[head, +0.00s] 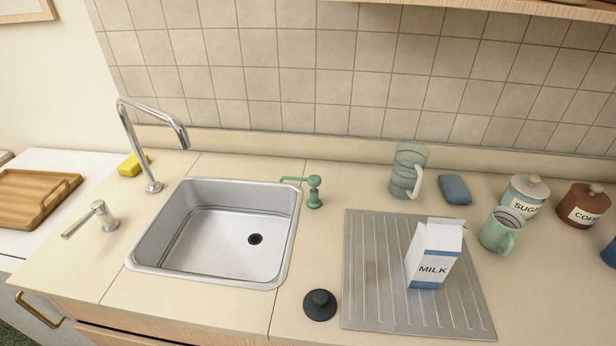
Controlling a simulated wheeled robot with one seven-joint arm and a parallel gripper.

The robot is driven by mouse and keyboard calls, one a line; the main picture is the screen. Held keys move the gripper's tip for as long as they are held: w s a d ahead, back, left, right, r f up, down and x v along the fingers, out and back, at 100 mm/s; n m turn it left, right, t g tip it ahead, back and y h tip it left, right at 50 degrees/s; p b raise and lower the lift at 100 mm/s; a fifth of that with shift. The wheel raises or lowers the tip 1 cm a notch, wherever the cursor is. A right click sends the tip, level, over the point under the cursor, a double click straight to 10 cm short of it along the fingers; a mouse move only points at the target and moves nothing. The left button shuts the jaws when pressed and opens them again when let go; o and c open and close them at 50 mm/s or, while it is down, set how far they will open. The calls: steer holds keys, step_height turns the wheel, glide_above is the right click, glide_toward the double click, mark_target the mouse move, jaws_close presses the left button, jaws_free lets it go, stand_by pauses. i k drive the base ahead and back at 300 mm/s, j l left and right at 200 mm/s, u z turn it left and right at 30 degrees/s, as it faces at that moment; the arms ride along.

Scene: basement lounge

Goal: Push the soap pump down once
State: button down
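A green soap pump (315,190) stands upright on the counter just right of the sink's back right corner. Its thin spout points left towards the sink. Its head is at the top of its short neck. My gripper is not in view, and nothing touches the pump.
The steel sink (283,262) is empty, with a tall chrome tap (130,130) behind its left side and a chrome lever fitting (100,215) to its left. A black plug (320,305), ribbed drainer (365,300), milk carton (434,255) and glass jug (406,170) stand right.

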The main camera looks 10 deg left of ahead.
mark_target(314, 181)
steer(key=i+j+z, duration=0.25)
steer(key=j+z, duration=0.15)
steer(key=j, duration=1.2)
steer(key=j+z, duration=0.35)
steer(key=j, duration=1.25)
